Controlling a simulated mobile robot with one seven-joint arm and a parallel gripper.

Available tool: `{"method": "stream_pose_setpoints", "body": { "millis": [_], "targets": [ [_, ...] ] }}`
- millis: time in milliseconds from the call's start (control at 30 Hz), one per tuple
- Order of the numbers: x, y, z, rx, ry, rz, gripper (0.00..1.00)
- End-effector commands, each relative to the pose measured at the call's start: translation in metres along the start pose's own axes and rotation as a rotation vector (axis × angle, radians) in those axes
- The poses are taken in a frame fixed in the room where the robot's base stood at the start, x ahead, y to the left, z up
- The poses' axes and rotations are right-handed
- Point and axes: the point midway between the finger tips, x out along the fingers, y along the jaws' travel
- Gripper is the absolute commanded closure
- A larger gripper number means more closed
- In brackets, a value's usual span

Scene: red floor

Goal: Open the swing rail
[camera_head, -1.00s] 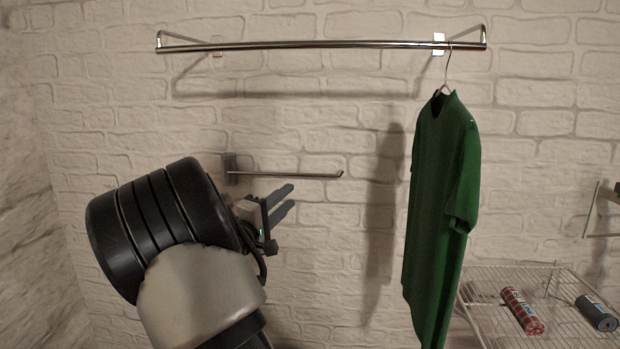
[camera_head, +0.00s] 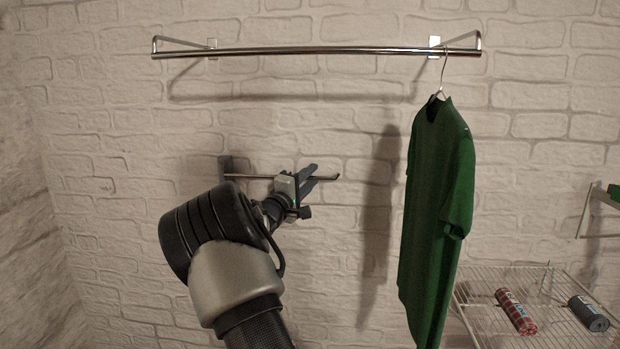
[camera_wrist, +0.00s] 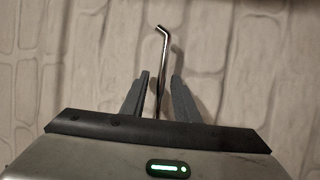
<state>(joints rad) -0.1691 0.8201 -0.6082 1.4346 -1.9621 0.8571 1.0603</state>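The swing rail is a thin metal rod (camera_head: 328,177) with a bent tip, fixed to a dark bracket (camera_head: 226,166) on the brick wall. It lies nearly flat along the wall, pointing right. My gripper (camera_head: 312,176) is at the rail's outer half in the head view. In the wrist view, the rod (camera_wrist: 161,60) runs up between my two grey fingers (camera_wrist: 158,95), with its bent tip beyond them. The fingers stand apart, with a gap on each side of the rod. The middle of the rod is partly hidden behind my gripper in the head view.
A chrome clothes rail (camera_head: 320,50) is mounted above. A green shirt (camera_head: 437,210) hangs from its right end, to the right of my gripper. A wire shelf (camera_head: 480,290) at lower right holds a red roll (camera_head: 515,311) and a dark roll (camera_head: 588,313).

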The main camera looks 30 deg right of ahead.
Motion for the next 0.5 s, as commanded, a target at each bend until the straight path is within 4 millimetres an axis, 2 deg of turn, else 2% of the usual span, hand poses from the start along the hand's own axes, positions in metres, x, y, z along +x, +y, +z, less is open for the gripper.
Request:
{"method": "stream_pose_setpoints", "body": {
  "millis": [133, 167, 300, 500],
  "targets": [
    [-0.0001, -0.0001, 0.0001, 0.0, 0.0, 0.0, 0.72],
    [-0.0001, 0.0, 0.0001, 0.0, 0.0, 0.0, 0.75],
    [-0.0002, 0.0, 0.0001, 0.0, 0.0, 0.0, 0.99],
    [-0.0003, 0.0, 0.0001, 0.001, 0.0, 0.0, 1.0]
  ]
}}
